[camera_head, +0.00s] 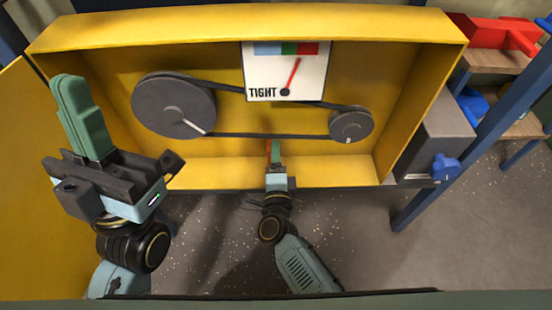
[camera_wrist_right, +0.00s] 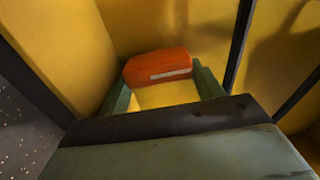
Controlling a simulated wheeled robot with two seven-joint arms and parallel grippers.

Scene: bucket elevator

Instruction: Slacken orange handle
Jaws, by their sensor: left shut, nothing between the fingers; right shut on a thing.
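The orange handle (camera_wrist_right: 157,66) lies between the two green fingers of my right gripper (camera_wrist_right: 165,88) in the right wrist view. In the head view my right gripper (camera_head: 275,150) reaches over the lower edge of the yellow housing, shut on the handle, which is mostly hidden there. A white gauge (camera_head: 270,75) marked TIGHT has blue, green and red bands. Its red needle (camera_head: 293,73) leans up and right, near the green-red border. My left gripper (camera_head: 75,90) is shut and empty, pointing up at the left of the housing.
The yellow housing (camera_head: 245,28) encloses a large grey pulley (camera_head: 170,105), a small pulley (camera_head: 352,122) and a dark belt (camera_head: 265,135). A grey box with a blue knob (camera_head: 446,167) stands at the right, beside a blue post (camera_head: 470,130). Speckled floor lies below.

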